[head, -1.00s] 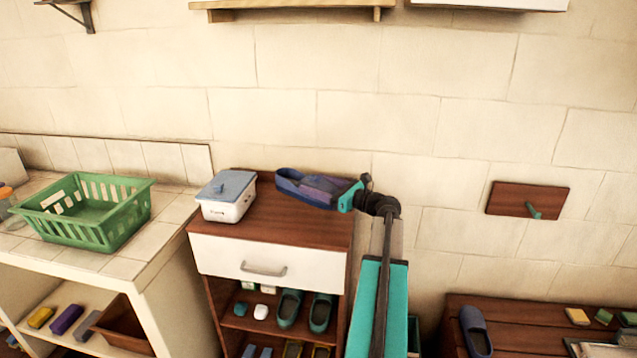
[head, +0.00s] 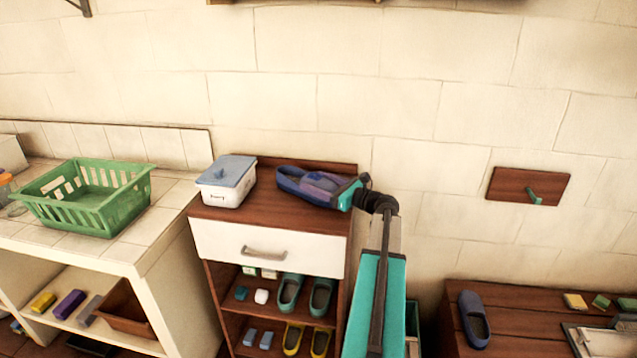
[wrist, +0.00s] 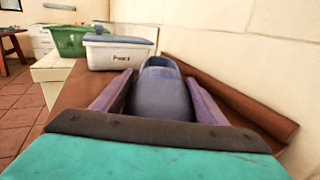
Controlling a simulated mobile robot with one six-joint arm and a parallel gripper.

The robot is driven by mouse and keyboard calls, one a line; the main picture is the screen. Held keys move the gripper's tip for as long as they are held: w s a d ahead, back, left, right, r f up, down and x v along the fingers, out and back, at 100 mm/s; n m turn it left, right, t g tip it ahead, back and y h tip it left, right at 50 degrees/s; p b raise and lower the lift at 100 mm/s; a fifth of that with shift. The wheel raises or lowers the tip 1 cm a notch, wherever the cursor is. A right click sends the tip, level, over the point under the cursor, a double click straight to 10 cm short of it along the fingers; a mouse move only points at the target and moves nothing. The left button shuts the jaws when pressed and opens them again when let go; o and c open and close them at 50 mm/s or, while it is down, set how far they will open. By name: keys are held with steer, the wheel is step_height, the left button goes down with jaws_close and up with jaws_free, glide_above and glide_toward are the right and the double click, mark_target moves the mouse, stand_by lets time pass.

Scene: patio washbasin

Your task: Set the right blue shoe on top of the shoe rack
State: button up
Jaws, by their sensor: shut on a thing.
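A blue shoe (head: 292,181) is at the top of the brown shoe rack (head: 254,227), right of a white box. My gripper (head: 322,183) reaches in from the right and is shut on this shoe. Another blue shoe (head: 474,318) lies on the brown bench at the lower right.
A white box with a blue-grey lid (head: 226,182) stands at the rack top's left. A green basket (head: 88,200) is on the tiled counter. Green shoes (head: 290,292) and yellow shoes (head: 292,340) fill lower shelves. A raised back edge (wrist: 230,95) borders the rack top.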

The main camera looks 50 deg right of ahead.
steer(key=shift+f+b, duration=0.45)
steer(key=shift+b, duration=0.1)
stand_by(0.4)
steer(key=o, duration=1.4)
steer(key=shift+o, duration=0.2)
steer(key=shift+s, duration=0.1)
steer(key=s+d+b, duration=0.2)
steer(key=s+b, duration=0.1)
steer(key=s, duration=1)
steer(key=shift+s, duration=0.25)
steer(key=shift+s, duration=0.1)
